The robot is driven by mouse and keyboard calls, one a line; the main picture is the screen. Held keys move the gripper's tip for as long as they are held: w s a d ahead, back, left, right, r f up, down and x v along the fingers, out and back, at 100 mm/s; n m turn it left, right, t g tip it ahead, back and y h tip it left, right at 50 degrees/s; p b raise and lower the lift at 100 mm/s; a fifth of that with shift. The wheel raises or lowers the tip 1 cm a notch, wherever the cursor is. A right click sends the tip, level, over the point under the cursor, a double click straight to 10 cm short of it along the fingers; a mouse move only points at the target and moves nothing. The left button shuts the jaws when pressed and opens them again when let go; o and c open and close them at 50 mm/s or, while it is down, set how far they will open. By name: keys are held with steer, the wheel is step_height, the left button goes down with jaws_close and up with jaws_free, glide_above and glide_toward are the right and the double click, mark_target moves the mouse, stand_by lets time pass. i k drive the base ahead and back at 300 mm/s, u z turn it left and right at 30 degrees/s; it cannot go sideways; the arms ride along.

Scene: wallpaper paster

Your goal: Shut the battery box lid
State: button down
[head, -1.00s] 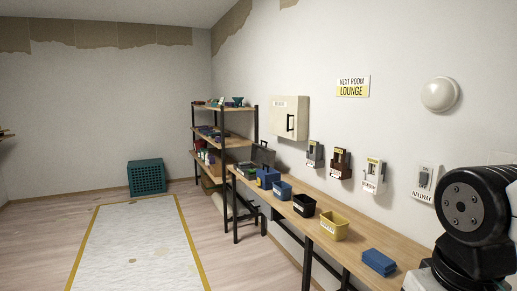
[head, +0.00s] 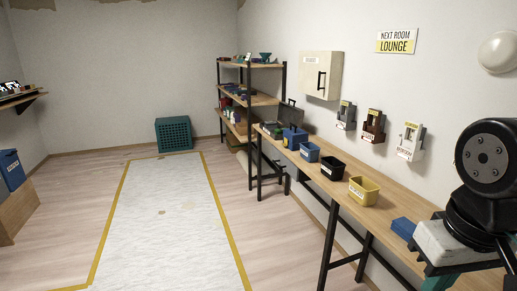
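I cannot tell for sure which container is the battery box. Small boxes stand along the wooden bench (head: 395,215). A blue box with raised parts (head: 293,138) is toward the far end, with a dark grey case with a handle (head: 291,113) behind it. Nearer are a blue bin (head: 309,152), a black bin (head: 331,168) and a yellow bin (head: 363,191), all open on top with white labels. A plain blue block-like object (head: 404,228) lies at the near end. My gripper is not in view; only part of my arm shows at right.
A stocked shelf rack (head: 250,100) stands past the bench. A teal crate (head: 174,134) is by the back wall. A cream cabinet (head: 320,75) and several labelled holders (head: 374,126) hang above the bench. A pale sheet edged in yellow (head: 165,220) covers clear floor.

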mark_target(288, 113)
steer(key=u, duration=0.6)
steer(key=i, duration=3.65)
steer(key=z, duration=0.7)
